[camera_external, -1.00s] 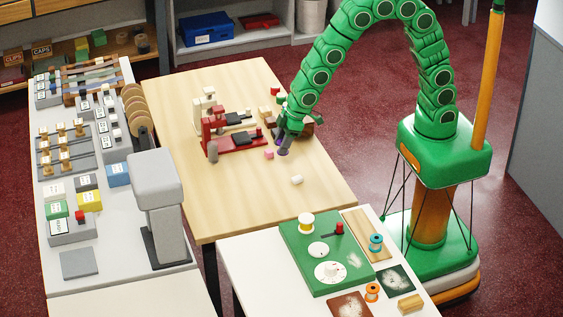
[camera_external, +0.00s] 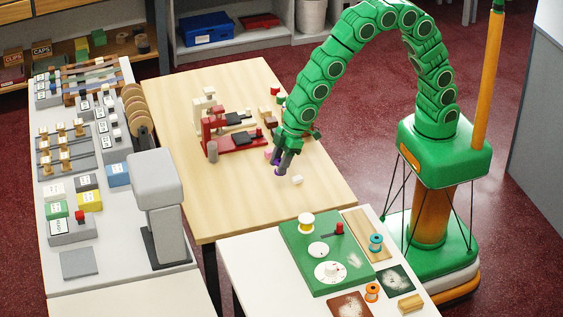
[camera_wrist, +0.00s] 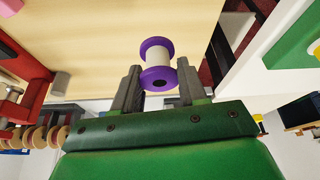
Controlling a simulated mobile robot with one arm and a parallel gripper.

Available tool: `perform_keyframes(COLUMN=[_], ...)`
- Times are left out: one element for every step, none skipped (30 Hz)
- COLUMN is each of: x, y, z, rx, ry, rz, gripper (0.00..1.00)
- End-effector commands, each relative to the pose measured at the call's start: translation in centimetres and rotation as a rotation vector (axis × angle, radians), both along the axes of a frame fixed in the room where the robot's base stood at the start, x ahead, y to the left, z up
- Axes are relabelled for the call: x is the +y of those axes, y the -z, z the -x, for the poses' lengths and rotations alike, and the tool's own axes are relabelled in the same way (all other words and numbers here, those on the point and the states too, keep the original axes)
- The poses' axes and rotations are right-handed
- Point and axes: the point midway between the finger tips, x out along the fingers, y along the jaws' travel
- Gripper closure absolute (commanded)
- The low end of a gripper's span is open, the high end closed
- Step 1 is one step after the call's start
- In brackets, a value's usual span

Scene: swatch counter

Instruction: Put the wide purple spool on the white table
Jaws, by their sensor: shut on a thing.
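The purple spool (camera_wrist: 157,64) has purple flanges and a white middle. In the wrist view it sits between the fingertips of my gripper (camera_wrist: 160,84), which is shut on its near end. In the external view my gripper (camera_external: 281,160) points down above the wooden table (camera_external: 240,210), and only a small purple part of the spool (camera_external: 279,169) shows. The white table (camera_external: 250,272) stands in front, nearer the camera, with a green board on it.
The green board (camera_external: 300,270) bears a yellow-and-white spool (camera_external: 306,224) and a red-knobbed part. A teal spool (camera_external: 376,243) and an orange spool (camera_external: 372,292) stand to its right. A red press (camera_external: 228,142) and a small white piece (camera_external: 297,180) are near my gripper. The white table's front left is bare.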

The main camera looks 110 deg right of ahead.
Motion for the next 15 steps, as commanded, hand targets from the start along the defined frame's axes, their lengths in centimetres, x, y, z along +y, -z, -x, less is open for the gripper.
perform_keyframes(x=[2.0,3.0,4.4,5.5,6.6,8.1,9.2,10.3,11.8,12.9,14.1,15.6,16.8,17.9,19.3], y=[-0.7,-1.0,-1.3,-1.6,-2.0,-2.5,-2.9,-3.3,-3.6,-4.0,-4.3,-4.8,-5.2,-5.6,-5.9], z=[-0.6,-0.7,-0.8,-0.9,-1.1,-1.3,-1.4,-1.4,-1.3,-1.2,-1.2,-1.2,-1.1,-0.9,-0.7], rx=[-0.006,-0.005,-0.002,-0.002,-0.002,-0.005,-0.006,-0.005,-0.002,-0.002,-0.003,-0.005,-0.006,-0.004,-0.002], ry=[-0.032,-0.052,-0.076,-0.094,-0.113,-0.138,-0.156,-0.175,-0.2,-0.218,-0.238,-0.264,-0.284,-0.303,-0.326], rz=[-0.001,0.0,0.001,0.002,0.002,0.001,0.001,0.0,0.0,0.0,-0.001,-0.001,-0.002,-0.002,-0.003], gripper=[0.92,0.92,0.92,0.92,0.92,0.92,0.92,0.92,0.92,0.92,0.92,0.92,0.92,0.92,0.92])
